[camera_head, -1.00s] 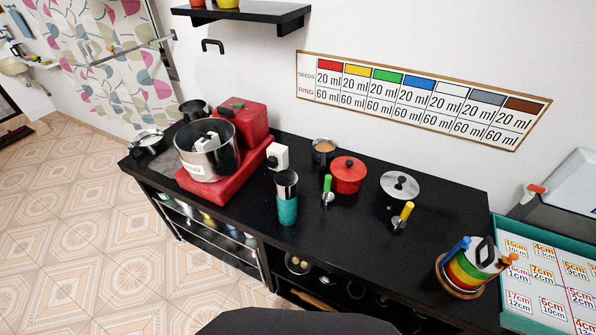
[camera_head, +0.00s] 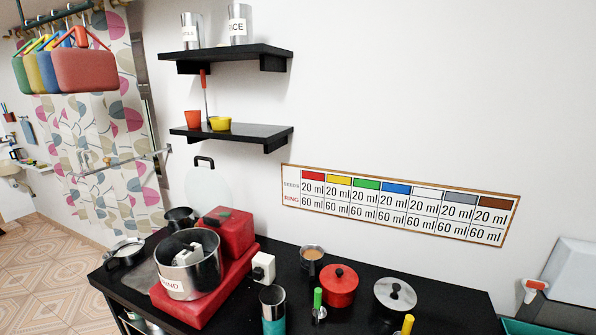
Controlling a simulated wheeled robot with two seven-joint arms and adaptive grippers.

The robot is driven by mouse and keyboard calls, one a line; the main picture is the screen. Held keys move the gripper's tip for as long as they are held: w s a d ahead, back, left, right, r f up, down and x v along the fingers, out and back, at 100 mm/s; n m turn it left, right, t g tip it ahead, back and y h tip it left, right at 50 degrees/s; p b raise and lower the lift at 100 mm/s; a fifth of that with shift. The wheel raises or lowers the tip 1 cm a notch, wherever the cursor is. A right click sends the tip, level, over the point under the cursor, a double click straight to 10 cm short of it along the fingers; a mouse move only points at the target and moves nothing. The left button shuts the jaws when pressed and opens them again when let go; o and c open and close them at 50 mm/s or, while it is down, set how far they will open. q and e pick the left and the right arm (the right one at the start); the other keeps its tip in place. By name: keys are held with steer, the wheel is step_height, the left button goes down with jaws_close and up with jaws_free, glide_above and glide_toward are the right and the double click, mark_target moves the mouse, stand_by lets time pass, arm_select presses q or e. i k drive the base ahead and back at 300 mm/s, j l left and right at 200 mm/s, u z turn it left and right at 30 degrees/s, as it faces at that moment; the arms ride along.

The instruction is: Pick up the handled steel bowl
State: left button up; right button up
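A large steel bowl (camera_head: 187,275) with a white label stands on a red appliance base (camera_head: 232,279), with a pale block-like part inside it. A smaller, shallow steel vessel (camera_head: 124,256) with a dark handle-like part sits at the counter's left end. I cannot tell for sure which of these is the handled steel bowl. Neither of my grippers is in view.
The black counter (camera_head: 430,312) also holds a red lidded pot (camera_head: 341,288), a steel-lidded pot (camera_head: 395,296), a teal-and-steel cup (camera_head: 273,313) and a brown-filled cup (camera_head: 312,258). Black wall shelves (camera_head: 240,135) hang above. Colored bags (camera_head: 85,70) hang at upper left.

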mark_target(128, 252)
steer(key=k+j+u, duration=0.1)
steer(key=u, duration=1.15)
steer(key=j, duration=0.1)
